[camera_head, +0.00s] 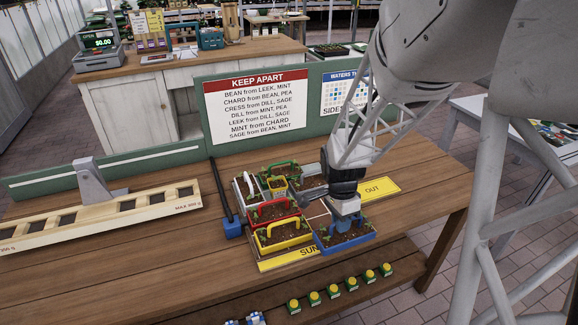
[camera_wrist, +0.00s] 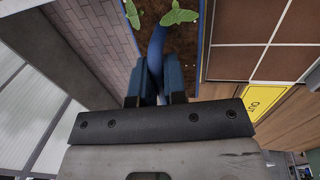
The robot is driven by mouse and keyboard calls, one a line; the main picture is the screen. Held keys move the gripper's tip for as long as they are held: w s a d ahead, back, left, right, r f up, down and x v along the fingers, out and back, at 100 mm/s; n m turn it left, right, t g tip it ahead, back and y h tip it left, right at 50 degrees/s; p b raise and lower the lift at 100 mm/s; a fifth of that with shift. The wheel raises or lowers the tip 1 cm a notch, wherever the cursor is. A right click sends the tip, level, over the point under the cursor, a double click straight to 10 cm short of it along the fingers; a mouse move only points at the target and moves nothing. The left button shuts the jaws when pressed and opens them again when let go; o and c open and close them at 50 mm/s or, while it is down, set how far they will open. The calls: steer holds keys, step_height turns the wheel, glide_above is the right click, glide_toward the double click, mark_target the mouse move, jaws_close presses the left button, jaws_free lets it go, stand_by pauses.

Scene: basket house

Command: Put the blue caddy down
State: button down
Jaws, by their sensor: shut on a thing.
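The blue caddy (camera_head: 346,236) is a small tray of dark soil with seedlings and an arched blue handle. In the head view it is at the right front of a group of caddies, close beside the yellow caddy (camera_head: 283,237). My gripper (camera_head: 343,212) points down and is shut on the blue handle. In the wrist view the handle (camera_wrist: 156,50) runs between the two fingers of my gripper (camera_wrist: 156,85), with soil and leaves beyond. Whether the caddy's base touches the bench is hard to tell.
A red caddy (camera_head: 273,212), a green one (camera_head: 279,172) and a white one (camera_head: 243,191) stand behind. A yellow OUT strip (camera_head: 380,188) lies to the right. Several small green-and-yellow items (camera_head: 333,291) line a lower front shelf. The bench (camera_head: 425,185) is bare at right.

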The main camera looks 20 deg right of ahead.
steer(key=w+d+f, duration=0.1)
steer(key=w+d, duration=0.2)
steer(key=w, duration=0.6)
steer(key=shift+w+d, duration=0.35)
steer(key=shift+w, duration=0.05)
steer(key=shift+f, duration=1.75)
steer(key=shift+f, duration=0.15)
steer(key=c, duration=1.2)
jaws_free()
steer(key=shift+o, duration=0.2)
step_height(320, 180, up, 12)
steer(key=w, duration=0.2)
steer(key=shift+a, duration=0.1)
